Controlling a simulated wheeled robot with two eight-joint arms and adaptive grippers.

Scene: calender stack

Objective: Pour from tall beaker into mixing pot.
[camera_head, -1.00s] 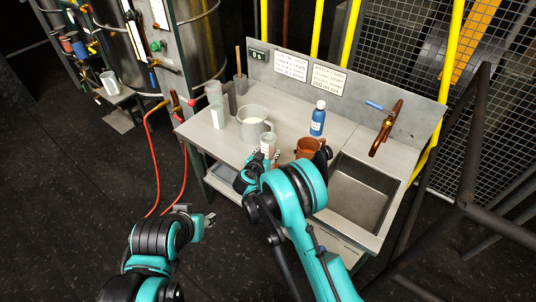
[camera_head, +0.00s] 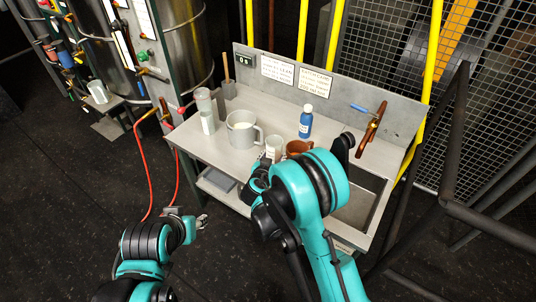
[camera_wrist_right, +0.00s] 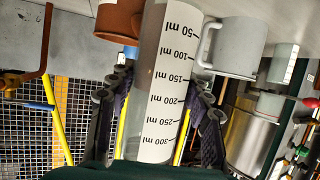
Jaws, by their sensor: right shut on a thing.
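A clear graduated beaker (camera_wrist_right: 160,80) with black millilitre marks stands between the fingers of my right gripper (camera_wrist_right: 160,115). The right gripper is shut on it, and the right wrist view is upside down. In the head view the beaker (camera_head: 273,149) is upright in front of the pots, and my arm hides its lower part. The grey mixing pot (camera_head: 242,128) with a handle holds something white and stands behind and left of the beaker; it also shows in the wrist view (camera_wrist_right: 238,42). My left gripper (camera_head: 202,221) looks open and empty, left of the bench.
A brown mug (camera_head: 298,148) stands close right of the beaker, with a blue bottle (camera_head: 306,122) behind. Another clear beaker (camera_head: 206,112) stands on the left of the bench (camera_head: 203,143). A sink (camera_head: 357,205) and copper tap (camera_head: 371,128) are at right.

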